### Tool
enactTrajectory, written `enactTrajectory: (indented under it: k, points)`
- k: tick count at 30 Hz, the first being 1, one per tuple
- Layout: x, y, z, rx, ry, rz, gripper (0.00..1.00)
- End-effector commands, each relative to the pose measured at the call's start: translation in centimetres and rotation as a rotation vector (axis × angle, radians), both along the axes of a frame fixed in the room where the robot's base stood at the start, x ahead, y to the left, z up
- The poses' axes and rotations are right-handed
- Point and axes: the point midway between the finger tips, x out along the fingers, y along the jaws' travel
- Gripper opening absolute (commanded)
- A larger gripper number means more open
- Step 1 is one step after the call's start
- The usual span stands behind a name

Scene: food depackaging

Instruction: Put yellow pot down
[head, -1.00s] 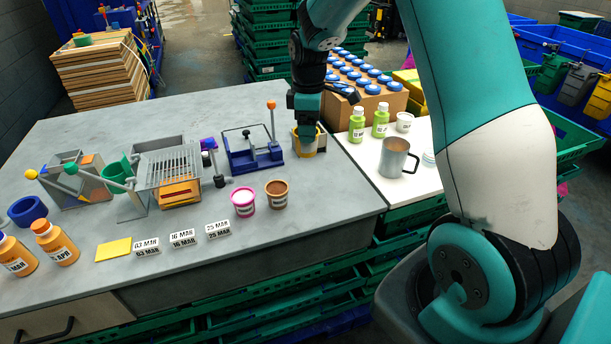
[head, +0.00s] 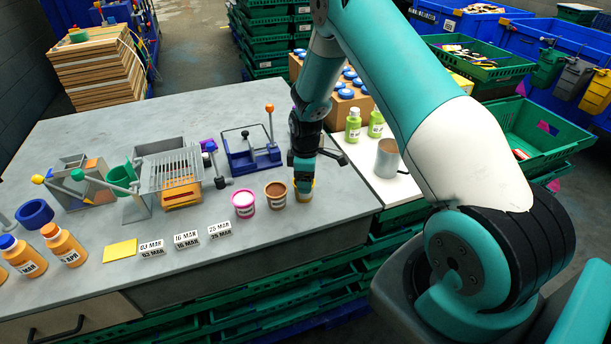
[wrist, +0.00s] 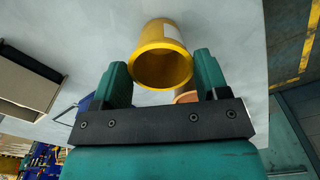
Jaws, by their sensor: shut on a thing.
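The yellow pot (head: 305,196) is at the right end of the row of pots on the grey table, mostly hidden under my gripper (head: 304,184) in the head view. In the wrist view the yellow pot (wrist: 163,36) shows its open rim and a white label between the green fingertips of my gripper (wrist: 160,72). My gripper is shut on it. The pot is at or just above the tabletop; I cannot tell whether its base touches.
A brown-topped pot (head: 276,195) stands close left of the yellow pot, with a pink pot (head: 243,204) beyond it. Date blocks (head: 187,240) lie further left. A blue press (head: 250,155) stands behind. The table (head: 300,240) is clear in front.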

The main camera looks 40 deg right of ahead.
Motion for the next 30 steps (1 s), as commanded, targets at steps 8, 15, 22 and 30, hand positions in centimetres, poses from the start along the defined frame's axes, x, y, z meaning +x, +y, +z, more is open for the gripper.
enactTrajectory:
  k: [8, 15, 22, 30]
  points:
    - [0.0, 0.0, -0.2, 0.0, 0.0, 0.0, 0.82]
    - [0.0, 0.0, -0.2, 0.0, 0.0, 0.0, 0.93]
    - [0.1, 0.0, 0.8, -0.001, -0.002, 0.0, 0.93]
    - [0.2, 0.0, 6.1, -0.002, -0.008, 0.0, 0.93]
